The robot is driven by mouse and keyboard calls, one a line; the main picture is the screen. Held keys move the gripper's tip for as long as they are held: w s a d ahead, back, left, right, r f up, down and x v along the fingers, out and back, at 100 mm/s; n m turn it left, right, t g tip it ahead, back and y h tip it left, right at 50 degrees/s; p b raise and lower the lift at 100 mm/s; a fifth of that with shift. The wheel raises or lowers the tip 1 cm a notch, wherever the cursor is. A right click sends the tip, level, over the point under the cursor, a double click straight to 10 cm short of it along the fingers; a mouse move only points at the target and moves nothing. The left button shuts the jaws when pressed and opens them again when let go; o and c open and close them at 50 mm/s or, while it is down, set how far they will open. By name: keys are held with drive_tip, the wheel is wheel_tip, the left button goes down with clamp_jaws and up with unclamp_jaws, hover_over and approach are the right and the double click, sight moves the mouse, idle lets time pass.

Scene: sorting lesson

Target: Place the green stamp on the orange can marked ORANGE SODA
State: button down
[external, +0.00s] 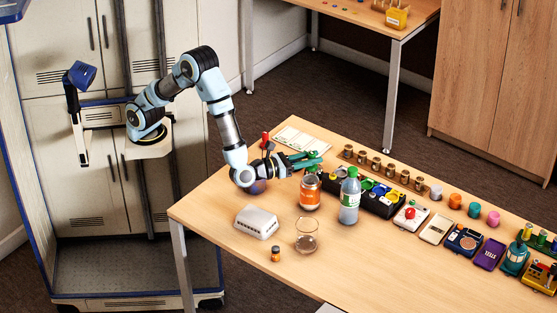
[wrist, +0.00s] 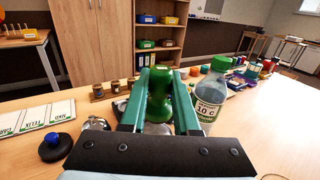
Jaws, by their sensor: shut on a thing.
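My gripper (wrist: 160,75) is shut on the green stamp (wrist: 159,97), which stands upright between the two green fingers in the wrist view. In the external view my gripper (external: 314,160) is over the table, just above and behind the orange can (external: 310,197). The can stands upright with a pale label band, too small to read. The stamp is hard to separate from the green fingers there, and I cannot tell whether it touches the can. The can is not clearly visible in the wrist view, where the gripper covers the area below the stamp.
A clear bottle with a green cap (external: 349,199) stands close to the can's right. A dark blue-knobbed stamp (wrist: 57,147) and name cards (wrist: 35,117) are at left.

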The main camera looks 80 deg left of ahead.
sight(311, 169)
drive_tip(key=shift+f, duration=1.95)
drive_tip(key=shift+f, duration=0.1)
drive_tip(key=shift+f, duration=0.15)
drive_tip(key=c, duration=0.7)
unclamp_jaws()
drive_tip(key=shift+o, duration=0.2)
